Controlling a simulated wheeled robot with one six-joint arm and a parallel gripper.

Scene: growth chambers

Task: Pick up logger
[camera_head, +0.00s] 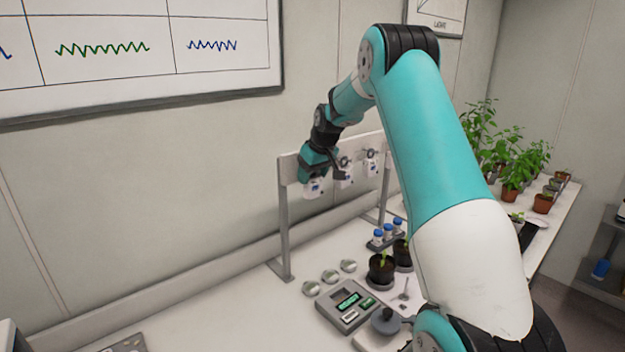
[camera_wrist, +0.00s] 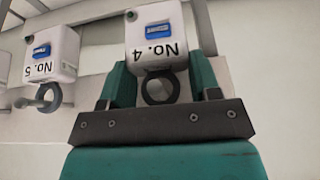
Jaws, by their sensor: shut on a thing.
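In the wrist view, a white logger marked No. 4 (camera_wrist: 157,45) with a blue display and a dark ring sits between the two teal fingers of my gripper (camera_wrist: 160,82). The lettering shows upside down. My gripper is shut on this logger. In the head view, my gripper (camera_head: 318,176) is at the left end of the grey rack (camera_head: 284,225), with the white logger (camera_head: 313,189) at its fingers. I cannot tell whether the logger still touches the rack. A second logger, No. 5 (camera_wrist: 50,52), hangs beside it at the left in the wrist view.
Another white logger (camera_head: 371,164) hangs farther right on the rack. On the bench below are several round dishes (camera_head: 330,276), a grey instrument (camera_head: 346,306), blue-capped vials (camera_head: 388,230) and a black plant pot (camera_head: 381,271). Potted plants (camera_head: 511,190) line the right shelf. The left bench is mostly clear.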

